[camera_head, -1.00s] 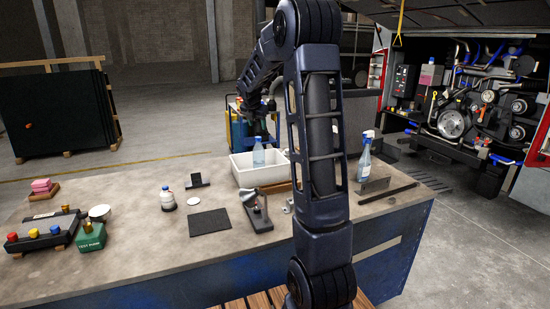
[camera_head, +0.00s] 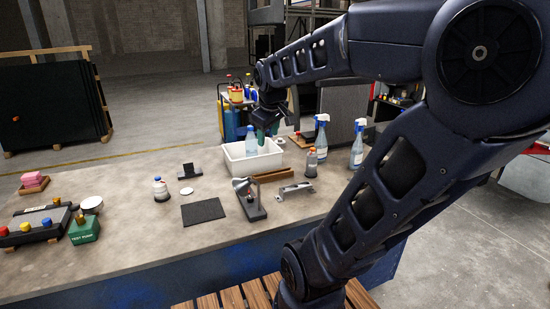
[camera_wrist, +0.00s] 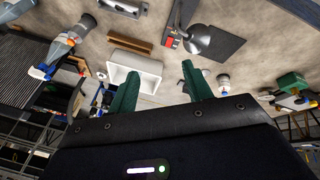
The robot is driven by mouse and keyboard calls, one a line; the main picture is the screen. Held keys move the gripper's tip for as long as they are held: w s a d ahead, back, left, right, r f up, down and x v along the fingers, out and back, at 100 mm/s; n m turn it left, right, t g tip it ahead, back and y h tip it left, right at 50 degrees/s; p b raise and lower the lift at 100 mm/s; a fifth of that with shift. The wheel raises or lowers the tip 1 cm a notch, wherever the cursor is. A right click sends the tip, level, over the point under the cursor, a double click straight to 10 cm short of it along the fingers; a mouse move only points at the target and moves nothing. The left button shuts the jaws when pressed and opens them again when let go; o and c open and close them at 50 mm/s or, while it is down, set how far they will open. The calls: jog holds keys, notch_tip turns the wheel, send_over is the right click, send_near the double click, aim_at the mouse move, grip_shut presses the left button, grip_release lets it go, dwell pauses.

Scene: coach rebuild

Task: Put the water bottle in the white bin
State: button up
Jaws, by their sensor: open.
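The water bottle (camera_head: 251,140), clear blue with a blue cap, stands upright in the white bin (camera_head: 238,169) in the head view, its top above the rim. The bin sits on the workbench and also shows in the wrist view (camera_wrist: 151,76), where I cannot make out the bottle. My gripper (camera_head: 268,133) hangs above the bin, just right of the bottle and apart from it. Its two green fingers (camera_wrist: 160,78) are spread, with nothing between them in the wrist view.
Two spray bottles (camera_head: 357,146) and a grey bottle (camera_head: 311,162) stand right of the bin. A green box (camera_head: 84,229) is at the left.

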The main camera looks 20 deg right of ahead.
jog(key=s+a+f+m, duration=0.1)
jog(key=s+m, duration=0.2)
jog(key=s, duration=0.1)
jog(key=s+f+m, duration=0.2)
jog(key=s+m, duration=0.1)
jog(key=s, duration=0.2)
jog(key=shift+s+a+f+y, duration=0.2)
jog(key=shift+a+f+y, duration=0.1)
jog(key=shift+a+y, duration=0.1)
dwell(0.6)
